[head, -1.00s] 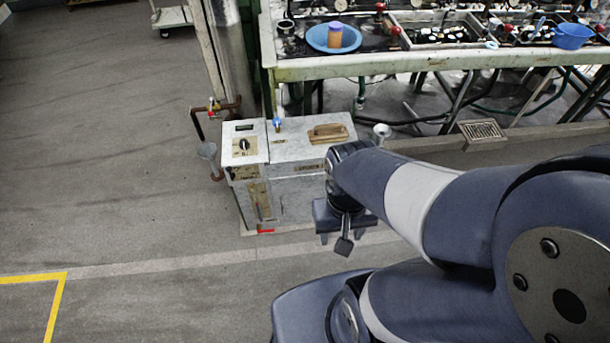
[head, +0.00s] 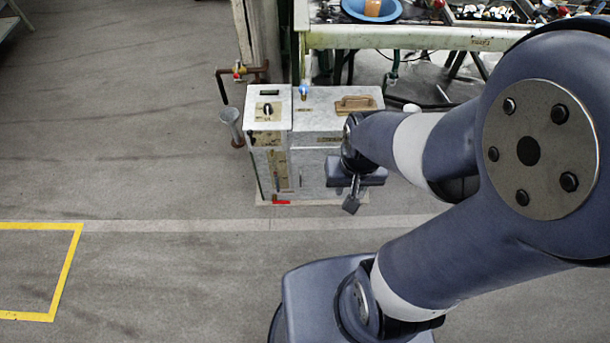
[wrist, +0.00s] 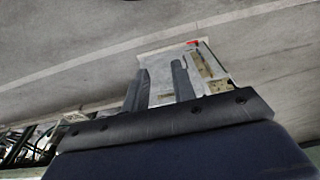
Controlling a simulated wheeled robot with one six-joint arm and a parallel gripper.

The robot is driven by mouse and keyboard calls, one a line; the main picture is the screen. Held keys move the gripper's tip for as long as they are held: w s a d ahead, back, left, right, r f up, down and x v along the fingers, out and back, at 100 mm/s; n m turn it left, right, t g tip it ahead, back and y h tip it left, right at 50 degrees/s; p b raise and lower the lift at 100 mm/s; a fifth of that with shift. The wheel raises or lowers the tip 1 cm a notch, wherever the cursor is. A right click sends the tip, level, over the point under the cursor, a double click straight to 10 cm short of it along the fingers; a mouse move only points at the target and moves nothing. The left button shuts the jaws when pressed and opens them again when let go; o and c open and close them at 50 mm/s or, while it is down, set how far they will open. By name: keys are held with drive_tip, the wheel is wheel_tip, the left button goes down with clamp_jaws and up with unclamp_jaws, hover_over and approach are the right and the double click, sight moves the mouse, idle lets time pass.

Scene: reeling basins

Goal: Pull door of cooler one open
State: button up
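The cooler (head: 276,145) is a pale grey metal cabinet with a control panel, a wooden-handled lid and a red lever low at its front. Its door (head: 309,174) is the plain front panel right of the beige strip and looks shut. My gripper (head: 350,197) hangs in front of the cabinet's right part and hides some of that side. In the wrist view, my gripper (wrist: 160,75) has its two dark fingers apart with nothing held between them. The cooler (wrist: 215,72) shows beyond the fingers. I cannot tell whether a finger touches the door.
A pipe with a red valve (head: 239,70) and a grey funnel (head: 232,122) stand left of the cooler. The floor to the left is clear, with a yellow marked corner (head: 72,262).

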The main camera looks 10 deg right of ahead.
sight(301, 181)
drive_tip(key=w+a+f+t+b, duration=0.1)
drive_tip(key=w+f+t+b, duration=0.2)
drive_tip(key=w+f+b, duration=0.75)
drive_tip(key=w+a+f+n+t+b, duration=0.1)
drive_tip(key=w+f+t+b, duration=0.2)
drive_tip(key=w+f+b, duration=0.75)
drive_tip(key=w+a+f+t+b, duration=0.1)
drive_tip(key=w+f+t+b, duration=0.35)
drive_tip(key=f, duration=1.15)
drive_tip(key=w+a+f+t+y+b, duration=0.1)
drive_tip(key=w+f+t+b, duration=0.2)
drive_tip(key=f+b, duration=1)
drive_tip(key=w+a+f+t+b, duration=0.1)
drive_tip(key=w+f+t+b, duration=0.15)
drive_tip(key=f+b, duration=1.1)
drive_tip(key=shift+n+t, duration=0.4)
drive_tip(key=w+f, duration=0.1)
drive_tip(key=w, duration=0.2)
drive_tip(key=w+f, duration=0.1)
drive_tip(key=w, duration=0.3)
drive_tip(key=w+a+f, duration=0.1)
drive_tip(key=w+f, duration=0.1)
drive_tip(key=w, duration=0.1)
drive_tip(key=shift+w+f, duration=0.1)
drive_tip(key=shift+w, duration=0.2)
clamp_jaws()
